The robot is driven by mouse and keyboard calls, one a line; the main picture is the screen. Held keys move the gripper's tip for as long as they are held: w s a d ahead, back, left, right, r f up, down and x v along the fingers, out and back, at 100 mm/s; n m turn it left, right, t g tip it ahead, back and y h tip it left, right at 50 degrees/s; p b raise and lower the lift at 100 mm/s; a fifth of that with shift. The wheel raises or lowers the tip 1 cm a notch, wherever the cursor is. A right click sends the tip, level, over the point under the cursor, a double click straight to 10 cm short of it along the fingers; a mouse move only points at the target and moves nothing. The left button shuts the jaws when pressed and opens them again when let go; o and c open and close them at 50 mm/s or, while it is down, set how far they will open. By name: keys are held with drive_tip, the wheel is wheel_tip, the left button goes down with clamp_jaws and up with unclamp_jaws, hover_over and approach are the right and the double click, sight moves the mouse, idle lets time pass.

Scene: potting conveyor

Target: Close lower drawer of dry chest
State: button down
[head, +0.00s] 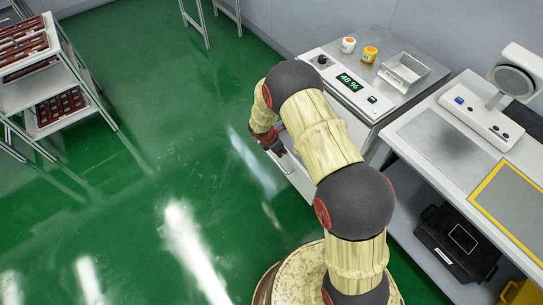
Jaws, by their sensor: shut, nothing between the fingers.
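The dry chest (371,100) is a pale cabinet at upper right with a display and knobs on its sloped front. A drawer (297,174) low on its front stands out over the green floor, with part of its rim and front showing. My arm hides much of the chest front and the rest of the drawer. My gripper (279,153) is dark and red, shut and empty, at the far left end of the drawer, close to its front. I cannot tell whether it touches the drawer.
A workbench (440,142) with a magnifier lamp is at right, with a black case (456,243) below. A rack (46,82) stands at left. The green floor between is clear.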

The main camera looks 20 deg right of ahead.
drive_tip(key=w+d+p, duration=0.2)
drive_tip(key=d, duration=0.6)
drive_tip(key=w+d+p, duration=0.1)
drive_tip(key=w+d, duration=0.2)
drive_tip(key=d, duration=0.5)
drive_tip(key=shift+p, duration=0.4)
drive_tip(key=shift+w, duration=0.1)
